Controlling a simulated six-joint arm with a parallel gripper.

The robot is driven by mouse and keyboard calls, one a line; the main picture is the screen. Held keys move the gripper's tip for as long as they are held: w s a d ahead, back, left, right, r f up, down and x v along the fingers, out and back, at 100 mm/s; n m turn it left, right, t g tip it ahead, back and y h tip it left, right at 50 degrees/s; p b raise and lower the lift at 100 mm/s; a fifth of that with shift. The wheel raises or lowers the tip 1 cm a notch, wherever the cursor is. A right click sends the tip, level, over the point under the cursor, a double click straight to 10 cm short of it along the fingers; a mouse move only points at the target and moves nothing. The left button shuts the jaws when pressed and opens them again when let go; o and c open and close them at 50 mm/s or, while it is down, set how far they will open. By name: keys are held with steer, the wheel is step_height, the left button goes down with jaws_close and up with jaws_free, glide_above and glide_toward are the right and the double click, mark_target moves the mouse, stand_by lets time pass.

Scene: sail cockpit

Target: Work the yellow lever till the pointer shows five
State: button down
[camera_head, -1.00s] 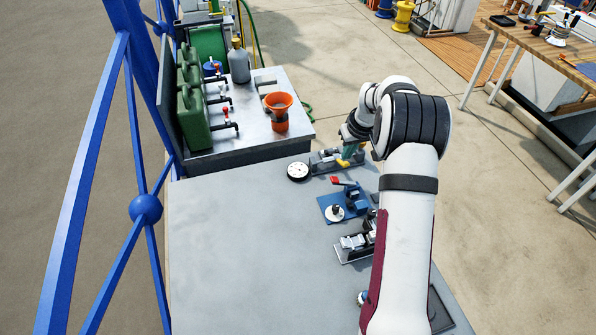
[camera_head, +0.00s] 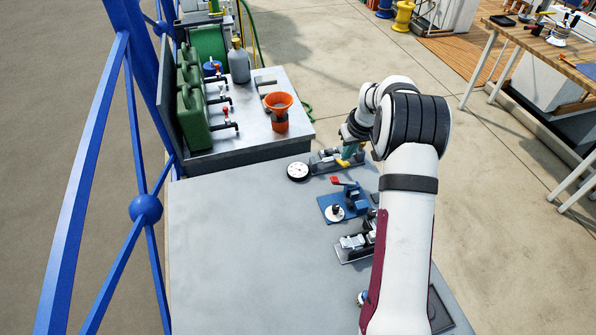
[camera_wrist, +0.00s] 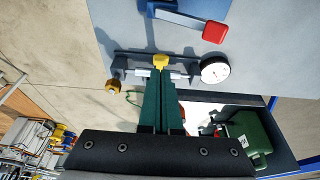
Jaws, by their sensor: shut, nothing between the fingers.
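The yellow lever (camera_wrist: 160,61) shows in the wrist view right at the tips of my gripper (camera_wrist: 160,80). The lever also shows in the head view (camera_head: 343,163), just below my gripper (camera_head: 351,152). My green fingers are shut with nothing between them. Whether the tips touch the lever I cannot tell. The lever belongs to a dark-based fitting (camera_wrist: 135,55) with a metal rod. A white round dial (camera_wrist: 214,70) stands at one end of it, also seen in the head view (camera_head: 298,171). The dial's pointer is too small to read.
A blue fixture (camera_head: 345,203) with a red-handled lever (camera_head: 337,180) stands nearer on the grey table (camera_head: 240,250). A metal clamp fitting (camera_head: 355,243) is beyond it toward the front. An orange funnel cup (camera_head: 279,112) is on the back bench. The table's left half is clear.

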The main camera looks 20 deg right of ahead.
mark_target(346, 164)
steer(key=shift+f, duration=2.15)
steer(key=shift+r, duration=3.3)
steer(key=s+a+r+m+g+y, duration=0.1)
steer(key=s+a+r+m, duration=0.1)
steer(key=s+a+r, duration=1.05)
steer(key=s+a+m+g, duration=0.1)
steer(key=s+a, duration=0.2)
steer(key=s, duration=0.5)
steer(key=s+a+f+m, duration=0.1)
steer(key=s+a, duration=0.3)
steer(key=s, duration=0.5)
steer(key=s+a+m+g, duration=0.1)
steer(key=s+a, duration=0.3)
steer(key=s, duration=0.4)
steer(key=shift+s+f+m+g+y, duration=0.3)
steer(key=shift+s+f+y, duration=0.1)
